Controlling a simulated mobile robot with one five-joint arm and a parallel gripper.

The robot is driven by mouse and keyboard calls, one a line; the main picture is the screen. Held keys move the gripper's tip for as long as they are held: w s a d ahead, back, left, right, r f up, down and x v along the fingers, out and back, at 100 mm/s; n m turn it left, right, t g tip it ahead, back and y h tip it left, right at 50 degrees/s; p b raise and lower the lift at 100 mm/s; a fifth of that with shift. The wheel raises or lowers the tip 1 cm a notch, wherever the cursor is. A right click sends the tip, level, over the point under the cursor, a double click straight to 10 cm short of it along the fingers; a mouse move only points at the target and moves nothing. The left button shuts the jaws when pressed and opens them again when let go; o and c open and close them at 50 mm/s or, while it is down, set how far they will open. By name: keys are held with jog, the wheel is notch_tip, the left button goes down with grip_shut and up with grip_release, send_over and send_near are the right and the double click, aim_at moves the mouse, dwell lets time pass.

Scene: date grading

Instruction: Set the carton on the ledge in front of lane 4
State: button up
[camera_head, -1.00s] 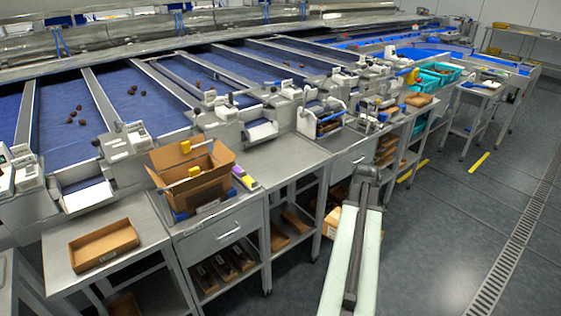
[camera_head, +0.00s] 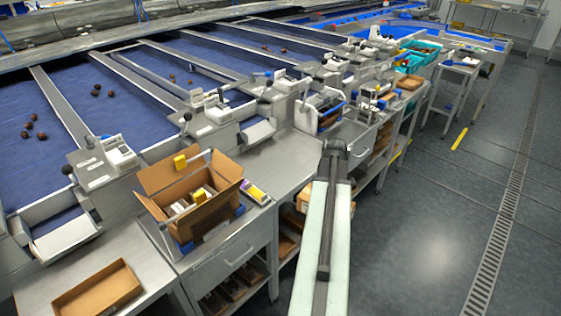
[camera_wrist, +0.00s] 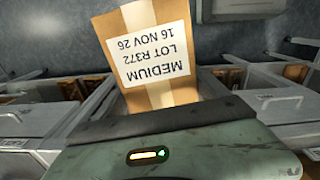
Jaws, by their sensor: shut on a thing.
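A brown carton (camera_wrist: 158,60) fills the upper middle of the wrist view. It has a tape strip and a white label reading MEDIUM, LOT R372, 16 NOV 26, upside down in the picture. My gripper (camera_wrist: 165,118) is shut on this carton; the fingertips are not clearly seen. In the head view a bit of the carton (camera_head: 304,198) shows beside my pale arm, which hides the rest and my gripper. The grey ledge (camera_head: 280,172) runs along the front of the blue lanes (camera_head: 150,70). I cannot read any lane numbers.
An open carton (camera_head: 220,198) with small packs inside stands on the ledge left of my arm. A yellow-and-purple item (camera_head: 255,192) lies beside it. A shallow brown tray (camera_head: 98,294) is at lower left. Teal crates (camera_head: 412,62) stand farther back. The floor (camera_head: 430,210) at right is clear.

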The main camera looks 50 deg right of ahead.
jog(key=shift+w, duration=0.2)
